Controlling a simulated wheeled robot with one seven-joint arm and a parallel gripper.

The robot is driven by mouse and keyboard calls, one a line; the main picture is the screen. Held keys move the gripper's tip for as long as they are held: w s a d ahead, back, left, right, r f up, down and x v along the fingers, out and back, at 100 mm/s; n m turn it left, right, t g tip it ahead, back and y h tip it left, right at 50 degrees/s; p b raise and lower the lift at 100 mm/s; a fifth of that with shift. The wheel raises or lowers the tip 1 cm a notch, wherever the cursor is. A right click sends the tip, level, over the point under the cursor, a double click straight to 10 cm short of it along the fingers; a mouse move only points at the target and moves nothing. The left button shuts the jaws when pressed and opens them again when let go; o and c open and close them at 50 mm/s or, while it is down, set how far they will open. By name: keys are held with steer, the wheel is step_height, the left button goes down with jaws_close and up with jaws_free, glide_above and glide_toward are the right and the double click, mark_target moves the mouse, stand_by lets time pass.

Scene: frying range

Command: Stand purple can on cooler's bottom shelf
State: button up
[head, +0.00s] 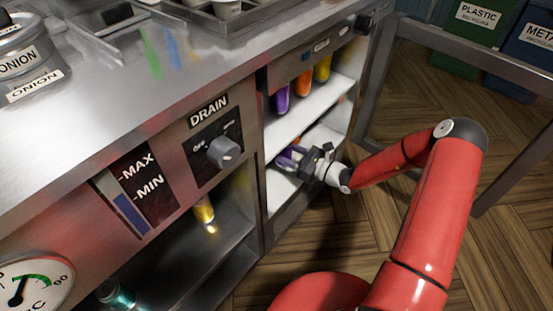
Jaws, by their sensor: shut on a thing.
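The cooler (264,190) is the open white-lined compartment under the right end of the steel counter, with an upper shelf (310,108) and a bottom shelf (275,190). My gripper (300,158) reaches into it from the right, low over the bottom shelf. It is shut on a purple can (286,160), which looks tilted or lying sideways in the jaws. The fingers partly hide the can, and I cannot tell whether it touches the shelf. Another purple can (282,99) stands on the upper shelf.
Orange (304,82) and yellow (322,68) cans stand beside the upper purple can. A cooler side wall and the upper shelf bound the gripper's space. A metal frame leg (374,75) stands to the right. A yellow can (204,210) is in the neighbouring compartment.

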steer(key=x, duration=0.4)
steer(key=shift+w+d, duration=0.15)
steer(key=shift+w, duration=0.15)
steer(key=f, duration=0.6)
steer(key=shift+w+a, duration=0.25)
steer(key=shift+a, duration=0.05)
steer(key=shift+w+a+f, duration=0.15)
steer(key=shift+f, duration=0.5)
steer(key=o, duration=1.1)
steer(key=shift+o, duration=0.2)
